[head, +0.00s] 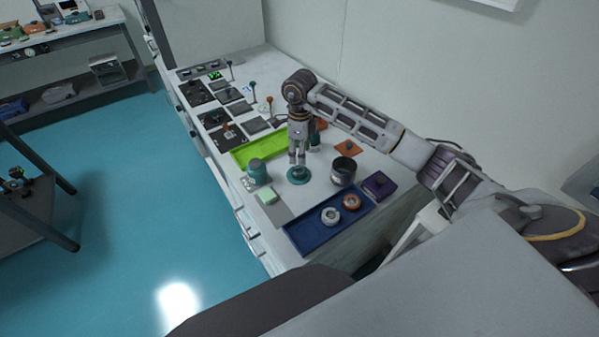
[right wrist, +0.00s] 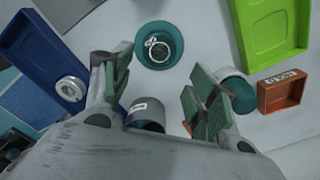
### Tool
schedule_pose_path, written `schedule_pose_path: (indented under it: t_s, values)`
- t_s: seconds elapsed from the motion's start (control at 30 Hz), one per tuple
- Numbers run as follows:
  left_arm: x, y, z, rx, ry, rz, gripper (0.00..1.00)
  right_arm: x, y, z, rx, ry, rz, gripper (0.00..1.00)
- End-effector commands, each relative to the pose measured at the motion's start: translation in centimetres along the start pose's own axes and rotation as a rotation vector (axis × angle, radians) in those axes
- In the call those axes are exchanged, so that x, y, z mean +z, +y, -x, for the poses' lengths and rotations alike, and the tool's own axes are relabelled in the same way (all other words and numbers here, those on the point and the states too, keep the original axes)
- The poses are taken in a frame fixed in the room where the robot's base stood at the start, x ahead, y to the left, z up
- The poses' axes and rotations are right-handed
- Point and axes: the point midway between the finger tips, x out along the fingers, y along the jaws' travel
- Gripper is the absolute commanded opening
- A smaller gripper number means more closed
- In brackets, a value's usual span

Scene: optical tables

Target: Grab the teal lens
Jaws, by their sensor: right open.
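The teal lens (head: 298,176) is a round teal piece lying on the white table. In the right wrist view the teal lens (right wrist: 142,56) shows as a teal disc with a metal ring on top, ahead of the fingers. My right gripper (head: 297,161) points down just above the lens in the head view. In the right wrist view my right gripper (right wrist: 160,80) has its green-padded fingers spread apart with nothing held between them. Whether the fingertips touch the lens cannot be told. My left gripper is in neither view.
A teal-topped jar (head: 257,172) stands left of the lens, and a dark grey cup (head: 343,171) stands right. A lime tray (head: 245,155) lies behind. A blue tray (head: 298,238) with two ring-shaped parts lies in front, near a purple box (head: 380,186).

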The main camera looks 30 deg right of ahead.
Motion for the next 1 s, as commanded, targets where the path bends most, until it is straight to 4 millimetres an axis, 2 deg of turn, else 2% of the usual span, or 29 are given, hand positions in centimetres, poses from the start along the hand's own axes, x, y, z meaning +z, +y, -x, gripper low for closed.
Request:
schedule_pose_path:
  t_s: [0.1,0.3,0.8,1.0]
  values:
    - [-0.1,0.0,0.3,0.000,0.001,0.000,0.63,0.0,0.1,-1.6,0.004,0.001,0.001,0.59]
    - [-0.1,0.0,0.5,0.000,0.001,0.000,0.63,0.0,0.1,-3.3,0.002,0.000,0.001,0.59]
    - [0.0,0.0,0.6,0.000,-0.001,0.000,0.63,0.0,0.0,-3.8,0.000,-0.001,0.001,0.59]
    - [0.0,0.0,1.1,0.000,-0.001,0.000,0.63,0.1,0.2,-5.0,0.004,0.001,0.000,0.59]
